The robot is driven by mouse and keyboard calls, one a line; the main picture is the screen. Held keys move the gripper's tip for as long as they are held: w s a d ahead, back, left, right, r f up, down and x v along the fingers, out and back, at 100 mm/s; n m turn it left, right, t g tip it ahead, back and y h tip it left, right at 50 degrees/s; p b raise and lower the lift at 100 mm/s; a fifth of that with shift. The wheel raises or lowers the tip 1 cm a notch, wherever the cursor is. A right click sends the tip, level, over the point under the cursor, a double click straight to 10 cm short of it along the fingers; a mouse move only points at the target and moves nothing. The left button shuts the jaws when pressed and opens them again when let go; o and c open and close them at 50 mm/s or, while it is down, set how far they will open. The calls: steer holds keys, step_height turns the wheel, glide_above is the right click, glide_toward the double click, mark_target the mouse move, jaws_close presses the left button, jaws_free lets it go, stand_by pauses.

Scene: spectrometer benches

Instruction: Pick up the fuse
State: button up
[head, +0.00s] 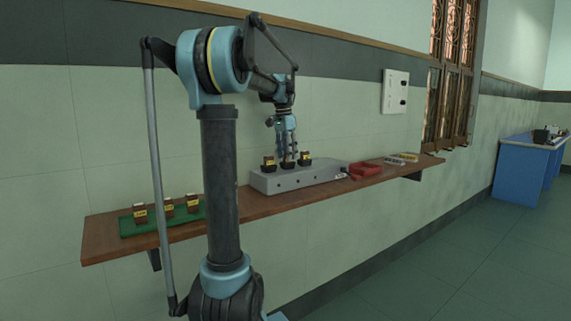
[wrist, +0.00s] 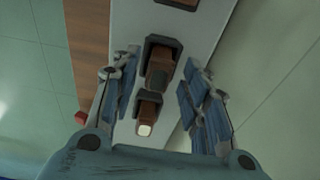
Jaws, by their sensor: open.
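Several brown fuses are in view. Three sit in dark holders on a grey block (head: 290,180) on the wall shelf: a left fuse (head: 269,161), a middle fuse (head: 288,160) and a right fuse (head: 304,158). My gripper (head: 287,152) points down over the block, at the middle fuse. In the wrist view my gripper (wrist: 160,80) is open, with blue fingers on both sides of a fuse (wrist: 159,70). A second fuse (wrist: 148,113) shows nearer the palm, and a third (wrist: 180,3) is cut off at the top. Contact cannot be told.
A green mat (head: 127,226) with three more fuses, one of them here (head: 167,207), lies at the shelf's left end. A red tray (head: 365,169) and small items lie right of the block. The wooden shelf (head: 265,201) is narrow, with the wall behind. A blue table (head: 522,170) stands far right.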

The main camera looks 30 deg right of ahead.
steer(key=shift+d+f, duration=0.1)
steer(key=shift+f, duration=0.45)
jaws_close()
steer(key=shift+r, duration=0.1)
